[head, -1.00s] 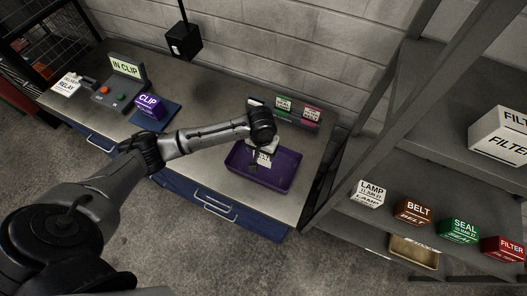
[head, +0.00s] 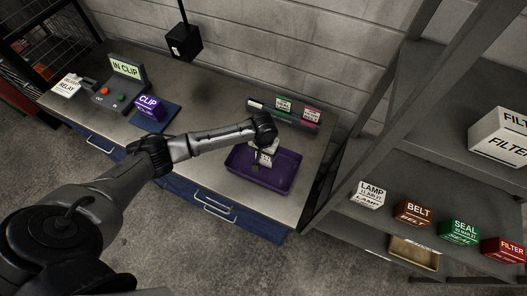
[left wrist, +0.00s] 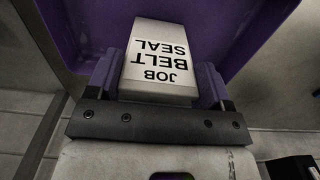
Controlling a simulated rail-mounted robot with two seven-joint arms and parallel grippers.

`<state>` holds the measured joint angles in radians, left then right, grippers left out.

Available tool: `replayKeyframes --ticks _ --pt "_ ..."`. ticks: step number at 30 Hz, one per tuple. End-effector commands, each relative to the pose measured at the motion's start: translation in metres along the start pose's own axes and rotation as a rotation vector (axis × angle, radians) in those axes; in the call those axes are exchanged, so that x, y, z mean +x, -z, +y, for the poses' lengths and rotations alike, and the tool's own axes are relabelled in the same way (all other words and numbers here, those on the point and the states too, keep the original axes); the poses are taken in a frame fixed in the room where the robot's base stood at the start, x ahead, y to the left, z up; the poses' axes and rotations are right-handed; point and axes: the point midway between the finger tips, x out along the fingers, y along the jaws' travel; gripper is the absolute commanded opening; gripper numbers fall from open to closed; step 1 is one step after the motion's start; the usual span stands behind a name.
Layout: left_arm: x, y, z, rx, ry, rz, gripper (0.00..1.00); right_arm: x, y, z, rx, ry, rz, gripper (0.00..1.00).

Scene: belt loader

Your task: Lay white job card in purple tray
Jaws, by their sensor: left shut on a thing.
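The white job card (left wrist: 158,62) shows in the left wrist view with the black words JOB, BELT and SEAL, upside down in the picture. My left gripper (left wrist: 155,85) is shut on it, one finger on each side. In the head view my left gripper (head: 262,152) points down over the purple tray (head: 247,183), and the card (head: 265,159) shows small beneath it, inside the tray's outline. I cannot tell whether the card touches the tray floor. The tray lies on the workbench near its right end. My right gripper is not in view.
A rack (head: 296,120) with green and pink labelled cards stands behind the tray. A purple CLIP box (head: 148,108) sits on a blue mat, near a button panel (head: 113,95). Shelves with labelled boxes (head: 413,212) stand at the right. The bench (head: 200,97) is clear between mat and rack.

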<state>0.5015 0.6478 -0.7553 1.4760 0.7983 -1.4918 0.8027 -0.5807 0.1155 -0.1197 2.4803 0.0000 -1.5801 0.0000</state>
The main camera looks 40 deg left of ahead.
Motion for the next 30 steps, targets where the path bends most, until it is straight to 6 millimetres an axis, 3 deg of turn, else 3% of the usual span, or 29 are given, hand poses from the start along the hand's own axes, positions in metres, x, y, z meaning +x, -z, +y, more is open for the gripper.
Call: replayKeyframes --ticks 5,6,13,23,30 --pt "0.002 0.0 0.0 0.0 0.0 -0.001 0.51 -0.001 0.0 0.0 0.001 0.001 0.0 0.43" --pt "0.003 0.0 0.0 0.0 0.001 0.0 0.76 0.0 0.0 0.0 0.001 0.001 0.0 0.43" --pt "0.002 0.0 0.0 0.0 0.001 0.0 0.98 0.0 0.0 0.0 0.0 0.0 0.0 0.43" --pt "-0.002 0.0 0.0 0.0 0.0 0.001 0.99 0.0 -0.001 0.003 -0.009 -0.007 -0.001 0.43" --pt "-0.037 0.001 0.0 0.0 -0.001 0.004 0.99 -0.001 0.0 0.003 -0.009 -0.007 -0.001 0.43"
